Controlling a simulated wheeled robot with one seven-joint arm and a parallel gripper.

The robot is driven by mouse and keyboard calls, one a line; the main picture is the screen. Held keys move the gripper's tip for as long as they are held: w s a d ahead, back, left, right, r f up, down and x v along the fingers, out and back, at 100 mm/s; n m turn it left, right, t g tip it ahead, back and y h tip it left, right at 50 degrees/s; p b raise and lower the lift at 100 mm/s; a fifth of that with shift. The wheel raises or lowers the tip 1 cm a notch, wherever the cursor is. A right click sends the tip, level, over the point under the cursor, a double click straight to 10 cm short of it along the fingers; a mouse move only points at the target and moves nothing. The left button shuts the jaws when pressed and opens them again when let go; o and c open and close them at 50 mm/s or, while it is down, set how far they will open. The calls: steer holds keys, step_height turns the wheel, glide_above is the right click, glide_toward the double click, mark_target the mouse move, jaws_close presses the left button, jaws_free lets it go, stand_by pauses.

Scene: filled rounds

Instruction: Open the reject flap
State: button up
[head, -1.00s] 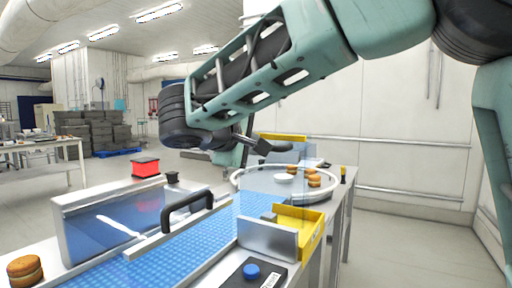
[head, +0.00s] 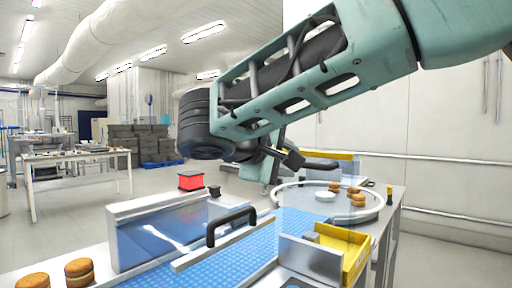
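A grey metal plate (head: 311,259) stands upright at the right side of the blue conveyor belt (head: 236,250), beside a yellow chute (head: 346,243). It looks like the reject flap, but I cannot be sure. A black handle (head: 231,226) sits on a metal bar across the belt, by a clear bluish guard panel (head: 160,236). My gripper (head: 281,166) hangs above the far end of the belt, near the round table, apart from the plate and handle. It is partly hidden by my arm, and its opening does not show clearly.
A round turntable (head: 300,196) at the far end holds several filled rounds (head: 357,200) and a white disc (head: 325,196). Two filled rounds (head: 80,271) sit at the lower left. A red box (head: 191,181) stands behind the guard. A yellow bar (head: 328,154) is behind my gripper.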

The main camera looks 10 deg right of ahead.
steer(key=v, duration=1.2)
steer(key=shift+f, duration=0.1)
steer(key=s+d+f+n+g+y+p, duration=0.1)
steer(key=s+d+f+g+y+p, duration=0.1)
steer(key=f, duration=0.3)
steer(key=s+d+f+n+g+y+p, duration=0.1)
steer(key=s+f+n+g+y+p, duration=0.15)
steer(key=f, duration=0.25)
steer(key=s+d+f+m+g+y+p, duration=0.2)
steer(key=s+f+y, duration=0.5)
steer(key=s+f, duration=0.4)
steer(key=s+m+g+p, duration=0.1)
steer(key=s+g+p, duration=0.1)
steer(key=s+p, duration=0.1)
steer(key=shift+s+f, duration=0.4)
steer(key=shift+s, duration=0.2)
steer(key=shift+m, duration=0.25)
